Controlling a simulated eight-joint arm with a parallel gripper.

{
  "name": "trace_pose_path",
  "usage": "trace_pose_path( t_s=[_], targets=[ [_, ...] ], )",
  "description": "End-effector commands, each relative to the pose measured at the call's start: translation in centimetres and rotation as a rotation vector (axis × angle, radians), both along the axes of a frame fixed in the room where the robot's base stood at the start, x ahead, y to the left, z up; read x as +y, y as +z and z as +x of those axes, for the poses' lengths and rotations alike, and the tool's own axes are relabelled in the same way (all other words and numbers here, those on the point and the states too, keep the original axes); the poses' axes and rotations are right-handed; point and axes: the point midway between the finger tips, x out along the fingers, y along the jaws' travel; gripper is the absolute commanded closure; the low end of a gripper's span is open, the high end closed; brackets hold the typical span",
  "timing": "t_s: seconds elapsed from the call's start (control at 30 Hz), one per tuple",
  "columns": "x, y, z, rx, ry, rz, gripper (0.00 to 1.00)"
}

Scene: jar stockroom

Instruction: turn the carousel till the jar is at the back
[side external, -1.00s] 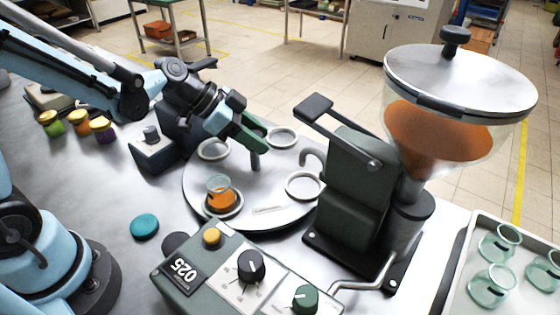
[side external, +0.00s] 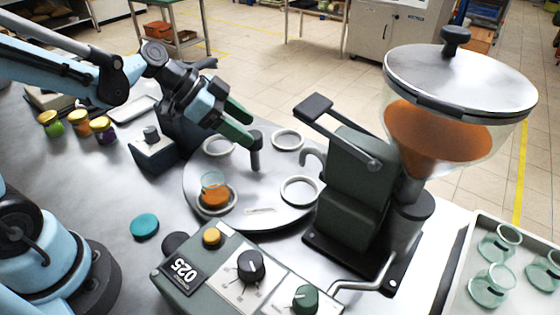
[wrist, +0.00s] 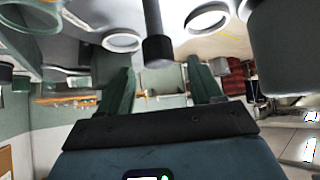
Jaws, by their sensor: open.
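The carousel (side external: 270,212) is a round metal disc with several ring seats and a short grey post (side external: 256,152) rising from it. The jar (side external: 213,186) is clear glass with orange contents. It stands upright in the ring seat at the disc's front left, on the side near the control box. My gripper (side external: 245,123) is open and empty, with green fingers above the back of the disc near the post. In the wrist view the fingers (wrist: 162,72) are spread apart, and the dark post end (wrist: 157,50) shows between them. I cannot tell whether they touch it.
A filling machine with a hopper (side external: 440,130) stands over the disc's right side. A control box (side external: 240,262) with knobs is in front. A tray of empty jars (side external: 492,285) is at right. Several lidded jars (side external: 78,123) and a teal lid (side external: 145,226) are at left.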

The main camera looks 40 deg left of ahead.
Motion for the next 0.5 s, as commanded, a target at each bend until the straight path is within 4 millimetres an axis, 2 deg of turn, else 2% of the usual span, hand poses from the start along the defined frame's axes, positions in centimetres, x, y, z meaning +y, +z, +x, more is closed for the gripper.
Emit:
trace_pose_path(
  t_s=[0.3,0.5],
  targets=[
    [2.7,3.6,-2.4,0.001,0.003,-0.001,0.35],
    [3.9,5.2,-3.4,0.001,0.001,0.000,0.35]
  ],
)
